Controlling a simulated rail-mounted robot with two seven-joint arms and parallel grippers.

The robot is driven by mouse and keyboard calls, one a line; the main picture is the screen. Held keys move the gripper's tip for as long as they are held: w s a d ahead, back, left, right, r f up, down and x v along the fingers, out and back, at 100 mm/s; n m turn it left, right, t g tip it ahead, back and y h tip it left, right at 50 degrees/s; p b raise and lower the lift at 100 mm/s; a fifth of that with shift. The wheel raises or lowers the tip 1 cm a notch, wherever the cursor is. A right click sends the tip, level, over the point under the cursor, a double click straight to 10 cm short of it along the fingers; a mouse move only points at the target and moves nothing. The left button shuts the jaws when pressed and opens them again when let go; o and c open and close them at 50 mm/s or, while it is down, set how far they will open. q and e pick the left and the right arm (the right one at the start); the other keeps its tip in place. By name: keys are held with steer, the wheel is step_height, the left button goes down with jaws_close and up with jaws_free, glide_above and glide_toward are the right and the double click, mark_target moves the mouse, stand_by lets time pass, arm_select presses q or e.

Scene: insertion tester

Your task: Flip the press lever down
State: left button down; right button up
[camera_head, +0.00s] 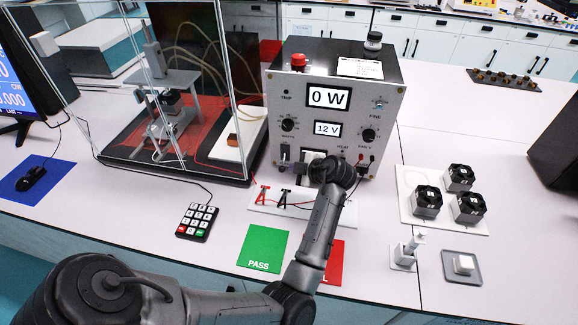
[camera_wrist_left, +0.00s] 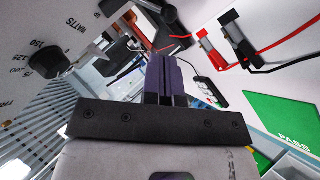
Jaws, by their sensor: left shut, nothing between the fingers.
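A metal press (camera_head: 168,105) with an upright handle stands on a red mat inside the clear glass enclosure at the left. I cannot make out which part of it is the lever. A small white stand (camera_head: 405,254) with a light upright part is at the lower right. I cannot tell which holds the press lever. My left gripper (camera_head: 318,163) is at the lower front of the tester box, largely hidden by my wrist. In the left wrist view its dark fingers (camera_wrist_left: 165,78) are shut and empty beside the tester panel. My right gripper is out of view.
The tester box (camera_head: 337,75) shows 0 W and 12 V. Red and black clips (camera_head: 272,196) lie on a white plate beside my gripper. A keypad (camera_head: 197,221), green PASS card (camera_head: 262,249), partly covered red card (camera_head: 334,268) and several fans (camera_head: 427,201) are around.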

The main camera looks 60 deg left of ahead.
arm_select(q)
steer(key=v, duration=0.9)
steer(key=shift+p, duration=0.45)
steer(key=shift+r, duration=0.15)
